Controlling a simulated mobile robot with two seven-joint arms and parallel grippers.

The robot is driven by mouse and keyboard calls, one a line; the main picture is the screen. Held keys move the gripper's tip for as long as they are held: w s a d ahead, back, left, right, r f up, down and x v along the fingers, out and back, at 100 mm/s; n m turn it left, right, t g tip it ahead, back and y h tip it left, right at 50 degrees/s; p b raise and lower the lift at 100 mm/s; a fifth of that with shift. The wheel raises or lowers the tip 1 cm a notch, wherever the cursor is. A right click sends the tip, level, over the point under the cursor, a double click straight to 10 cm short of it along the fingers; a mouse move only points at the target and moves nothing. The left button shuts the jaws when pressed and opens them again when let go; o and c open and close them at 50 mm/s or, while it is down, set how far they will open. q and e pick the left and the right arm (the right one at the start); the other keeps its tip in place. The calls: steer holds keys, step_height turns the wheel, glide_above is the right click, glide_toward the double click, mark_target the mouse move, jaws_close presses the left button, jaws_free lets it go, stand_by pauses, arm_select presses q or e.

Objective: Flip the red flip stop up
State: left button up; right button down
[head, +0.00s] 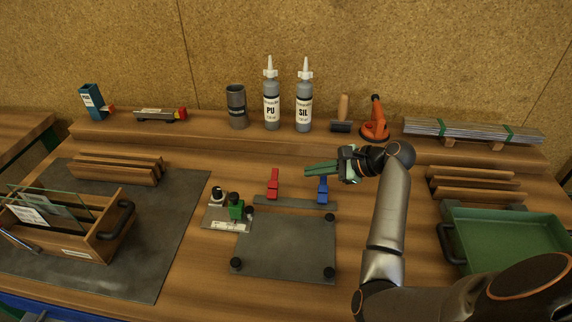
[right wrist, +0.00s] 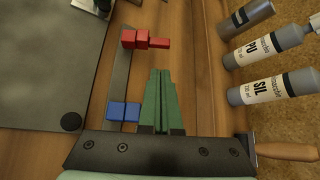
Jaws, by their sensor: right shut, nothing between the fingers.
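The red flip stop (head: 273,184) sits on the left part of a grey metal bar (head: 295,202) behind a dark plate. A blue flip stop (head: 322,190) sits on the same bar to the right. In the right wrist view the red stop (right wrist: 145,41) is at upper left and the blue stop (right wrist: 124,112) is below it. I cannot clearly tell whether the red stop is raised or lowered. My right gripper (head: 308,169) is shut and empty, its green fingers pointing left above the table, apart from both stops. My left gripper is not in view.
Bottles (head: 271,98) stand on the rear ledge. A green tray (head: 510,240) is at the right; a wooden glass holder (head: 75,235) is at the left.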

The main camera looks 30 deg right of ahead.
mark_target(274, 183)
steer(key=shift+w+d, duration=0.15)
steer(key=shift+w, duration=0.05)
stand_by(0.3)
steer(key=x, duration=1)
steer(key=shift+b, duration=0.4)
